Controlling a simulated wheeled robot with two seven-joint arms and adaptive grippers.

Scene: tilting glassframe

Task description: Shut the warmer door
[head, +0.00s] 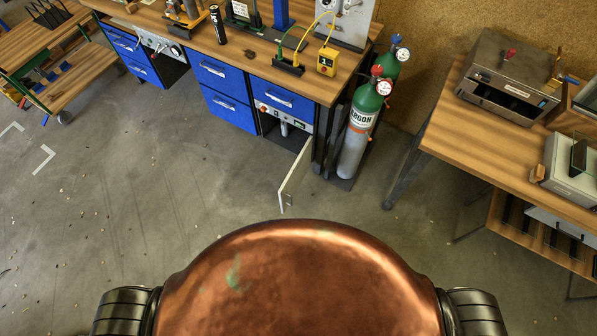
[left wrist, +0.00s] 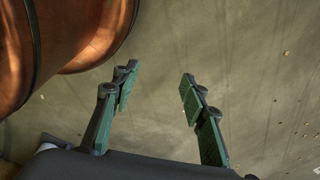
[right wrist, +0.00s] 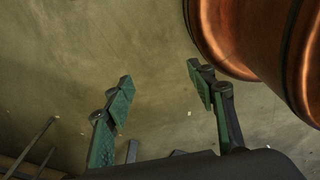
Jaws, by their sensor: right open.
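A steel box (head: 509,73) with a red knob on top stands on the wooden table at the right of the head view. It looks like the warmer. Its front shows a dark gap, with a metal front panel (head: 495,105) below it that looks like its door, partly open. How far it is tilted is hard to tell. My left gripper (left wrist: 158,74) is open and empty above bare floor in the left wrist view. My right gripper (right wrist: 160,74) is open and empty above bare floor in the right wrist view. Neither gripper shows in the head view.
A white cabinet door (head: 294,178) hangs open under the blue-drawer workbench (head: 330,88). Argon cylinders (head: 358,130) stand at the bench's right end. The right table (head: 450,130) also carries a pale device (head: 568,172). The floor (head: 120,200) before the bench is mostly clear.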

